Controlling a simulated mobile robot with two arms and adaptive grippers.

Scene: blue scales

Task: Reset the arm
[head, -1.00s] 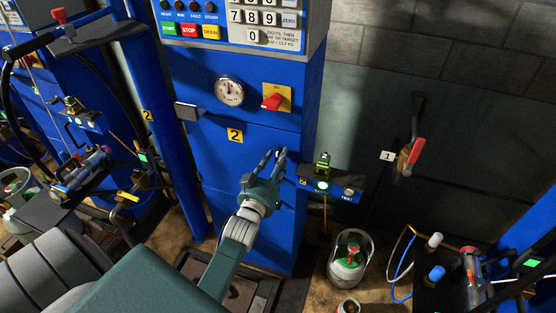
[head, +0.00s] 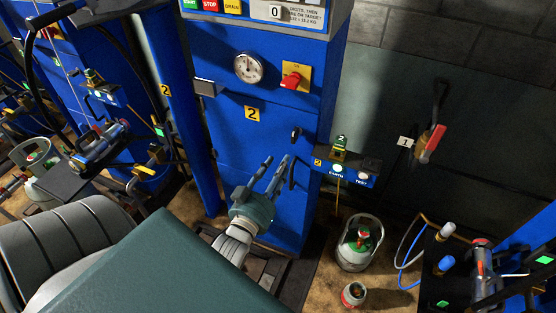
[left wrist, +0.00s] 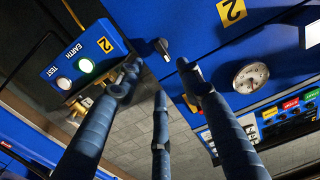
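My left gripper (head: 277,163) is in front of the blue scale cabinet (head: 262,168) marked 2, on its lower right part. Its dark fingers point up and stand apart, with nothing seen between them. The left wrist view shows the fingers (left wrist: 159,78) spread and empty, with a black knob (left wrist: 162,47) beyond them. That knob also shows on the cabinet in the head view (head: 296,134), above the fingertips. I cannot tell the exact gap to the cabinet. My right gripper is not in view.
The EARTH/TEST box (head: 345,171) juts out right of the gripper, its EARTH light lit. A gauge (head: 248,68) and red switch (head: 292,80) are above. A gas cylinder (head: 355,248) and a small canister (head: 354,294) stand on the floor at right.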

